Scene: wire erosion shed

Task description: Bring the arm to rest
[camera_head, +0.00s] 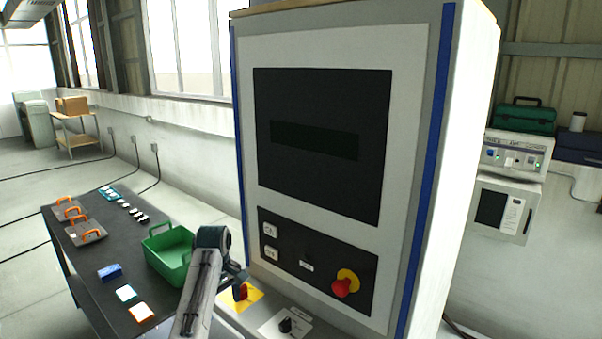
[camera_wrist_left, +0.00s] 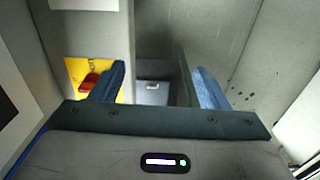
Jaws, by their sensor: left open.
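My left arm rises from the bottom of the head view, and its gripper (camera_head: 240,284) is beside the lower front of the tall machine cabinet (camera_head: 410,150). In the left wrist view the two blue fingers of the gripper (camera_wrist_left: 157,88) stand wide apart with nothing between them. A red switch (camera_head: 241,292) on a yellow plate shows close to the gripper in the head view. The switch (camera_wrist_left: 90,82) also shows just left of the left finger in the wrist view. I cannot tell whether they touch. My right gripper is not in view.
A dark table (camera_head: 80,262) at left carries a green bin (camera_head: 168,262), orange-handled trowel-like tools (camera_head: 85,232) and small blocks. The cabinet has a red emergency button (camera_head: 341,288) on yellow, and a rotary knob (camera_head: 286,325) sits below. Floor beyond the table is open.

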